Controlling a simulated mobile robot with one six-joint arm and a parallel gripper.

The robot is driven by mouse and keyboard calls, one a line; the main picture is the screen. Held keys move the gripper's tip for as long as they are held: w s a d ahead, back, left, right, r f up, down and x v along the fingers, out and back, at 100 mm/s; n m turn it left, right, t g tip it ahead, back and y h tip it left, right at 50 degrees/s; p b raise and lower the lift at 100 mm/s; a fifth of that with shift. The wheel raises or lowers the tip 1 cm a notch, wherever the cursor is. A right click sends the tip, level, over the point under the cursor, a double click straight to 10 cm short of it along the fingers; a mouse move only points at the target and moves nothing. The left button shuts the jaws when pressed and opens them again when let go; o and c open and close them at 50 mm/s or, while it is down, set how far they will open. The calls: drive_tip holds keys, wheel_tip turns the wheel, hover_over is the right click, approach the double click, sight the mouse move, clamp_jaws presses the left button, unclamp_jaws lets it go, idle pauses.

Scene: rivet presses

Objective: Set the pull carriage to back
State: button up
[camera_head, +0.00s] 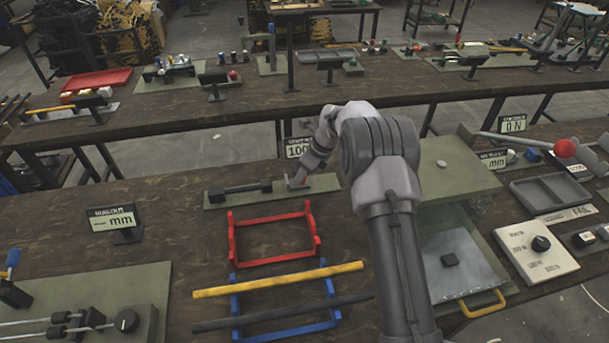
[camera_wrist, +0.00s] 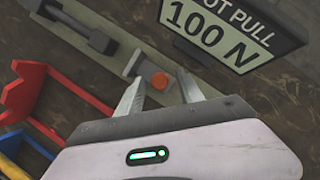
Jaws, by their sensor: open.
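The likely pull carriage is a small grey bracket with an orange-red knob (camera_wrist: 158,82), on a long grey-green plate (camera_wrist: 122,58) in the wrist view. The plate also shows in the head view (camera_head: 318,183) at the back of the near bench. A black bar with thicker ends (camera_head: 240,190) lies along the plate, left of the bracket. My gripper (camera_wrist: 160,84) is open, with its fingertips appearing on either side of the knob in the wrist view. I cannot tell whether they touch it. In the head view my gripper (camera_head: 299,178) is low over the plate's right part and partly hides the bracket.
A sign reading 100 N (camera_wrist: 212,30) stands close behind the plate. A red frame (camera_head: 232,240) and a blue frame (camera_head: 333,290) with yellow (camera_head: 278,280) and black rods lie in front. A press with a red ball lever (camera_head: 565,148) stands at right.

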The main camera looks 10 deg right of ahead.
drive_tip(key=shift+c, duration=0.4)
clamp_jaws()
idle(1.1)
